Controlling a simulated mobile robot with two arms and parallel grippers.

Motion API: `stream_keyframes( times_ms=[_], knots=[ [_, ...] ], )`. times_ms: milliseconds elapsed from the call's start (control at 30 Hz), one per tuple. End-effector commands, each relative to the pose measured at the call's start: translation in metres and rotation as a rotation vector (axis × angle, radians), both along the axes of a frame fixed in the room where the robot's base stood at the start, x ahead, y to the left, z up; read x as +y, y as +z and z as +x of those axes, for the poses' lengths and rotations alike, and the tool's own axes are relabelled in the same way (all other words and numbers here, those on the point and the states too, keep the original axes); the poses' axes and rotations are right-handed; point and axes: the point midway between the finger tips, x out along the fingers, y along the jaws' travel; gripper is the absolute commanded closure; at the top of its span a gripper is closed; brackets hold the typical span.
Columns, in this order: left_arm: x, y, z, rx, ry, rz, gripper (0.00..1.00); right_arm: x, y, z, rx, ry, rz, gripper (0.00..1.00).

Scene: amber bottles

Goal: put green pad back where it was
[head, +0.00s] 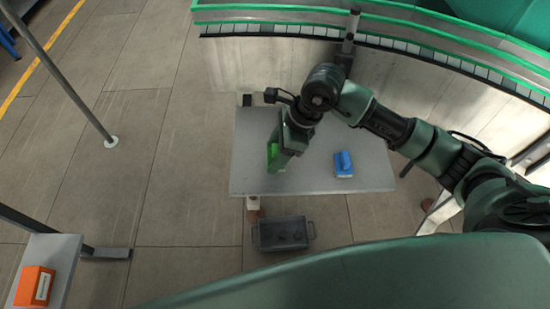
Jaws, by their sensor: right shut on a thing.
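The green pad (273,158) shows as a bright green piece at the left part of the small grey table. My right gripper (277,156) is over the table, pointing down, and is shut on the green pad. The gripper body hides part of the pad. I cannot tell whether the pad touches the table top or is just above it. My left gripper is not in view.
A blue pad with a raised grip (344,166) lies on the grey table (310,182), right of my gripper. A dark grey tray (284,247) sits below the table's near edge. An orange box (34,287) stands on another surface at lower left.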

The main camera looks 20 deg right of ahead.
Motion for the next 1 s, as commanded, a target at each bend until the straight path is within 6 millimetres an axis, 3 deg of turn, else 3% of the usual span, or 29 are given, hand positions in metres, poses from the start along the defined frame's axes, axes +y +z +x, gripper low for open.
stream_keyframes(
  times_ms=[233, 600, 633, 700, 1000],
  knots=[
    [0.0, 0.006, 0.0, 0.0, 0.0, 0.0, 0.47, 0.0, -0.035, -0.001, 0.003, -0.002, 0.0, 0.79],
    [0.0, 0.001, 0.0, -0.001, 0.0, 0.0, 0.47, 0.0, -0.041, 0.0, 0.0, 0.0, -0.001, 0.79],
    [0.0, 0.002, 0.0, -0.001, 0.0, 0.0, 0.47, 0.0, -0.04, 0.0, 0.0, 0.0, -0.001, 0.35],
    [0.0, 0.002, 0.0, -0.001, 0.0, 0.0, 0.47, 0.0, -0.04, 0.0, 0.001, 0.0, -0.001, 0.19],
    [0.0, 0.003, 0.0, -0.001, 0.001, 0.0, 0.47, 0.0, -0.039, -0.001, 0.001, 0.0, -0.001, 0.19]
  ],
)
